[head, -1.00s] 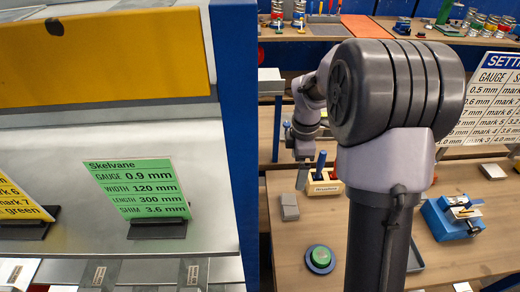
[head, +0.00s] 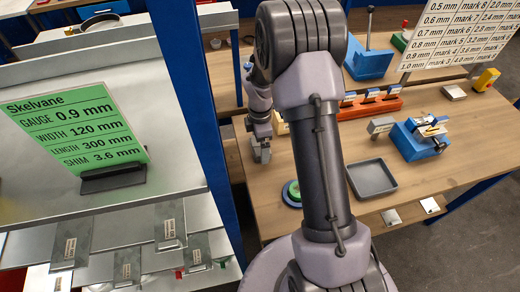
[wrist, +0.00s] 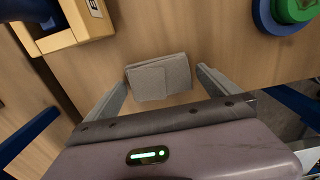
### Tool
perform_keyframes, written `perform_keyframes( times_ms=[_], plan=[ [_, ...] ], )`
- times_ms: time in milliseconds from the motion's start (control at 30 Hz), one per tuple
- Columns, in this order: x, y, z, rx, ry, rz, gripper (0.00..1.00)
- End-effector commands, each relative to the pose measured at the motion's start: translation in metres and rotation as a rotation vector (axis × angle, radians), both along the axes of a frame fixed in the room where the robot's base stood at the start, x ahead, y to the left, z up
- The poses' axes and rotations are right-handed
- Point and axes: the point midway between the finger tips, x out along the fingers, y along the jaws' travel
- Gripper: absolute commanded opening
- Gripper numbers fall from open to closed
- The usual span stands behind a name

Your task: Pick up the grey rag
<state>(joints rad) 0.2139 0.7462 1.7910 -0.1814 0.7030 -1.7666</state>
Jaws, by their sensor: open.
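The grey rag (wrist: 160,80) lies folded flat on the wooden bench in the wrist view. My gripper (wrist: 164,71) is open, with one finger to the left of the rag and one to the right. The rag sits between the fingers in the picture, with bench showing on both sides. I cannot tell the height of the fingertips above the bench. In the head view my gripper (head: 262,150) points down at the bench's left part, and the rag there cannot be told apart from it.
A wooden-coloured block (wrist: 70,30) with a dark blue part stands left of the rag. A green button on a blue base (wrist: 292,10) is to the right. A grey tray (head: 371,180) and a blue fixture (head: 420,138) stand further right. A blue post (head: 190,110) rises at the left.

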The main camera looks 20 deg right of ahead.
Motion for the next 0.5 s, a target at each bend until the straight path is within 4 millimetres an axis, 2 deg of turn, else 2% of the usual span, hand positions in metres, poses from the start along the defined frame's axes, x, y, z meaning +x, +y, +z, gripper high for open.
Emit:
perform_keyframes(
  times_ms=[100, 167, 300, 400, 500],
  plan=[
    [0.0004, -0.0002, 0.0021, 0.0, -0.001, 0.0, 1.0],
    [0.0004, -0.0002, 0.0022, 0.0, -0.001, 0.0, 0.9],
    [0.0004, -0.0003, 0.0023, 0.0, -0.001, 0.0, 0.63],
    [0.0004, -0.0003, 0.0023, 0.0, -0.001, 0.0, 0.46],
    [0.0004, -0.0003, 0.0023, 0.0, -0.001, 0.0, 0.46]
  ],
)
